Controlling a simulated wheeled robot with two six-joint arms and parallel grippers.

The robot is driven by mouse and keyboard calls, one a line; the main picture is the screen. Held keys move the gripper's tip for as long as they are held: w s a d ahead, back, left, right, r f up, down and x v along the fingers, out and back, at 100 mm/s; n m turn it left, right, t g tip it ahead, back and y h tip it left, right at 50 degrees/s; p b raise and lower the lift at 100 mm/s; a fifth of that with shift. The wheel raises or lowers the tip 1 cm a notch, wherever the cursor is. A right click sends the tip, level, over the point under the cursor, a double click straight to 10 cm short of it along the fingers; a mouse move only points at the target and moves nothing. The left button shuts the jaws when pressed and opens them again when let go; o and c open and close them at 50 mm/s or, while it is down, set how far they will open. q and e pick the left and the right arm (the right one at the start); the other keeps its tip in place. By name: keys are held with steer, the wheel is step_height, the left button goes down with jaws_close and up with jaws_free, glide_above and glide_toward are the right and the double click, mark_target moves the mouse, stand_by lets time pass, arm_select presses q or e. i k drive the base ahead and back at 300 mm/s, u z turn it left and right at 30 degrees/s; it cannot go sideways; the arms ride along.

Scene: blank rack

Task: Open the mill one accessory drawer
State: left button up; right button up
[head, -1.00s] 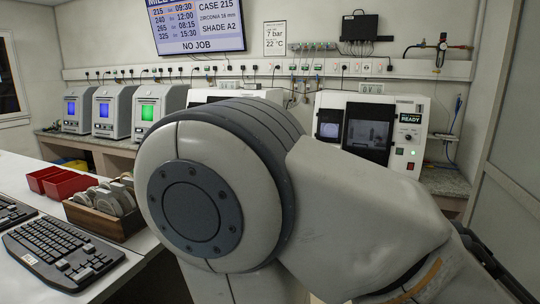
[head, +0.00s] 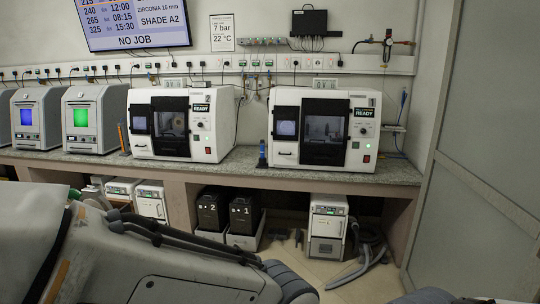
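Two white milling machines stand on the back counter. The left mill (head: 180,125) and the right mill (head: 325,128) each have a dark front window, a small screen and a READY label. Each has a small panel with a handle at its lower left front: the left mill's panel (head: 141,147) and the right mill's panel (head: 285,153) both look shut. A pale arm link of mine crosses the lower left. Neither gripper's fingers show.
The granite counter (head: 235,165) runs along the back wall. Below it stand black boxes (head: 244,213), a white unit (head: 327,228) and a grey hose (head: 372,255) on the floor. Furnaces (head: 95,119) stand left. A grey panel (head: 490,160) bounds the right; some floor before it is clear.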

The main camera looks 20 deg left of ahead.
mark_target(287, 149)
steer(key=i, duration=2.65)
steer(key=u, duration=0.25)
steer(key=i, duration=1)
steer(key=u, duration=0.05)
